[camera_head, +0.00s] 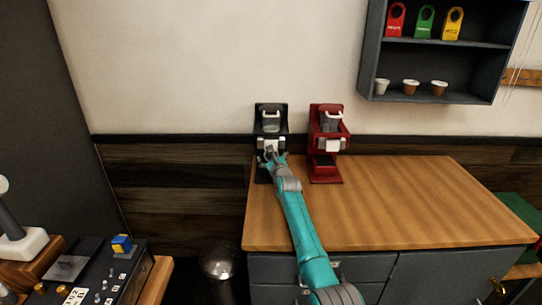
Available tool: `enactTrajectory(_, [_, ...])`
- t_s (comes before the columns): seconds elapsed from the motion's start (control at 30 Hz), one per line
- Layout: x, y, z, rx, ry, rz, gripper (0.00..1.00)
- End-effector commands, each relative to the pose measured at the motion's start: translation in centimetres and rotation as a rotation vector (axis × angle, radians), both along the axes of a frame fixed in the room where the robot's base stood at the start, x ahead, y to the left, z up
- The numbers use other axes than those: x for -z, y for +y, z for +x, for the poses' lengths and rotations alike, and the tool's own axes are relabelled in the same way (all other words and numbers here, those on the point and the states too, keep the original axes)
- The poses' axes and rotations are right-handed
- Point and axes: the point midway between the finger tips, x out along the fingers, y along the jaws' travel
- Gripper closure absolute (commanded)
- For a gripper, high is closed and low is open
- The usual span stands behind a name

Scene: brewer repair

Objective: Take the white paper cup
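My gripper (269,154) is at the front of the black brewer (271,112), at the left back of the wooden counter. Its fingers overlap the brewer's middle, and I cannot tell whether they touch or hold anything. A small pale patch shows just above the fingers, too small to identify. A small whitish cup (382,86) stands upright on the lower level of the wall shelf, far right of my gripper. Whether it is the paper cup or a pod is unclear.
A red brewer (326,165) stands right of the black one. Two brown-sided cups (410,87) (438,88) share the shelf (460,70), under red, green and yellow tags. The wooden counter (420,205) is clear on the right. A dark control panel (90,275) is lower left.

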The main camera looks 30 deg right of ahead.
Motion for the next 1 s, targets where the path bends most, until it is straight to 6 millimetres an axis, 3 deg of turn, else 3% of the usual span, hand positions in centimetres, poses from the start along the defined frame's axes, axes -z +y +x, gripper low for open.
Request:
enactTrajectory(0.17, [-0.03,0.00,0.00,0.000,0.000,0.000,0.08])
enactTrajectory(0.37, [-0.03,0.00,-0.01,0.000,0.000,0.000,0.48])
enactTrajectory(0.4, [-0.03,0.00,-0.01,0.000,0.000,0.000,0.51])
enactTrajectory(1.0, [-0.18,0.22,-0.75,0.000,0.000,-0.001,0.51])
